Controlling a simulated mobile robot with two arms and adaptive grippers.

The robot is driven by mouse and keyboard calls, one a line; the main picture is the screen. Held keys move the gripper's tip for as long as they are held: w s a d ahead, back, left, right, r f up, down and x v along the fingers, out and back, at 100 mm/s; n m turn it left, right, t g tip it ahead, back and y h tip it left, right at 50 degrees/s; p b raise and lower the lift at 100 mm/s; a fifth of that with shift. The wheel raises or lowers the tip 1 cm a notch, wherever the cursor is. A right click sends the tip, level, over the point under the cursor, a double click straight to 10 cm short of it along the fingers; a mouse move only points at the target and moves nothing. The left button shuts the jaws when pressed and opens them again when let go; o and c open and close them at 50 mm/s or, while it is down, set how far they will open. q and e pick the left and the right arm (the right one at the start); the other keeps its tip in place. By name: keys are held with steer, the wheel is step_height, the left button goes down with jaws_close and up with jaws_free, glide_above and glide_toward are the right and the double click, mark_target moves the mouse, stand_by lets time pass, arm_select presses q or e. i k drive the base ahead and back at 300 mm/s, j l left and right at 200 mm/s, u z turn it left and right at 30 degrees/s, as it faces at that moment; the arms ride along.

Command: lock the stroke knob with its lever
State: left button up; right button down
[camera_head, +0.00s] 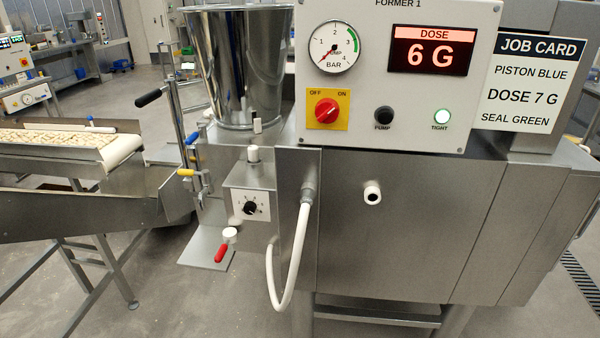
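A black knob (250,207) with a marked scale sits on a white plate on the grey box below the steel hopper; its exact setting is too small to read. Below it, a red-handled lever (221,253) with a white round end (230,235) hangs tilted down to the left. I cannot tell from its position whether it locks the knob. The dose display (434,50) is lit red and reads 6 G. Neither of my grippers is in view.
The job card (528,80) reads dose 7 G. A red switch (327,111), a pump button (384,115) and a lit TIGHT lamp (440,116) are on the panel. A white hose (296,250) hangs right of the knob box. A conveyor (60,140) stands left.

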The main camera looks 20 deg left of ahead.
mark_target(230, 235)
steer(key=j+u, duration=0.3)
steer(key=u, duration=0.15)
steer(key=j+u, duration=0.45)
steer(key=k+l, duration=0.05)
steer(key=l, duration=0.05)
